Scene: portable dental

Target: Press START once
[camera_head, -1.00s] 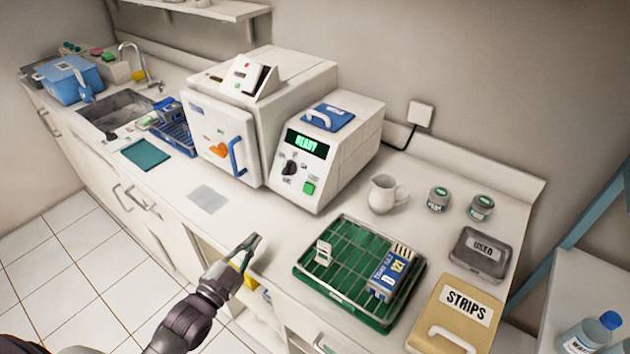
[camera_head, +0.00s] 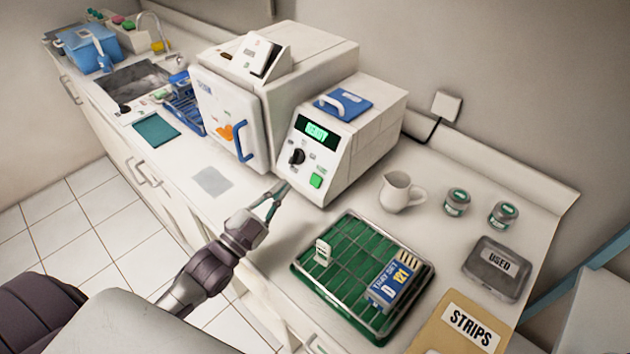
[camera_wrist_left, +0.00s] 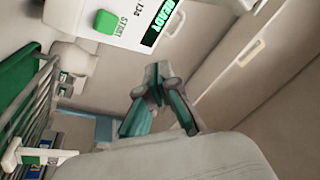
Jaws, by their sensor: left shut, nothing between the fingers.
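The green START button (camera_head: 316,181) is on the lower right of the white control unit's front panel (camera_head: 304,190), below a lit display (camera_head: 316,132) that reads READY. The button also shows in the left wrist view (camera_wrist_left: 107,22), with START printed beside it. My left gripper (camera_head: 281,187) is shut and empty, just left of and below the button in the head view, in front of the unit and apart from the button. Its fingers (camera_wrist_left: 158,112) show in the left wrist view. A black knob (camera_head: 297,157) sits left of the button. My right gripper is not in view.
A green tray with a wire rack (camera_head: 340,290) stands on the counter to the right of my left arm. A white jug (camera_head: 397,192), two small jars, a grey USED box (camera_head: 497,268) and a STRIPS box (camera_head: 465,325) are further right. The white sterilizer (camera_head: 235,110) stands left of the unit.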

